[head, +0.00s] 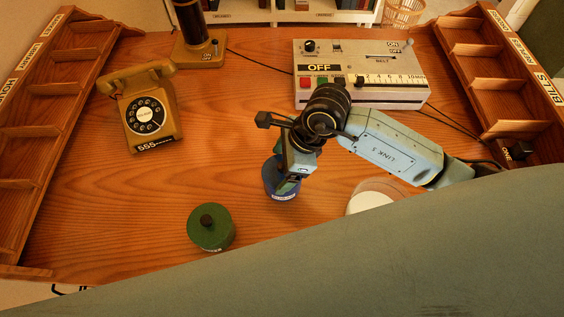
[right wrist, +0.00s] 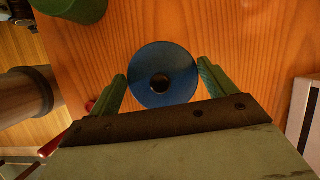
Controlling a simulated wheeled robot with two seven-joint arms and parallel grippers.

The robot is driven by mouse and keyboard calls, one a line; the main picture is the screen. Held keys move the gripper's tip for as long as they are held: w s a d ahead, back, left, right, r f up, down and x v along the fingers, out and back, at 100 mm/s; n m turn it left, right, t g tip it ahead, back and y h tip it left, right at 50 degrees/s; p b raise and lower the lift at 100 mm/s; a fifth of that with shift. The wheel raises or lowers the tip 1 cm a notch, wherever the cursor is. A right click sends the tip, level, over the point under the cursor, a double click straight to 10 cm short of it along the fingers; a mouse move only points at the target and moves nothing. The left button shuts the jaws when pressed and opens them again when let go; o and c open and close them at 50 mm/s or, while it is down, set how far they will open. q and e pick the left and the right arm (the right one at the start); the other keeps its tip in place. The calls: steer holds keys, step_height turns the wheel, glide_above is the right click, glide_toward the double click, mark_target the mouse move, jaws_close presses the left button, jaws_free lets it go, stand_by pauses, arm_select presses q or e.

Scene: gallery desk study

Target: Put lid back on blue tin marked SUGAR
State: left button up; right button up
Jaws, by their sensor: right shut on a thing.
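The blue tin (head: 283,191) stands on the wooden desk below my right gripper (head: 287,176), with a pale label on its front. Its upper part is partly hidden by the gripper. In the right wrist view, a round blue lid (right wrist: 178,68) with a dark knob (right wrist: 160,82) lies between the two green fingers of my right gripper (right wrist: 161,84), which is shut on it. The lid hides what is below it, so I cannot tell whether it is seated on the tin. My left gripper is not in view.
A green lidded tin (head: 211,232) stands at front left. A pale round dish (head: 368,198) is right of the blue tin. A telephone (head: 146,112), a lamp base (head: 198,52) and a switch box (head: 350,90) stand behind. Wooden racks (head: 40,150) (head: 500,70) line both sides.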

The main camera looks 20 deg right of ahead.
stand_by(0.4)
steer(key=o, duration=0.8)
steer(key=shift+o, duration=0.2)
steer(key=shift+r+p, duration=2.55)
steer(key=shift+r, duration=0.95)
steer(key=shift+c, duration=0.3)
jaws_close()
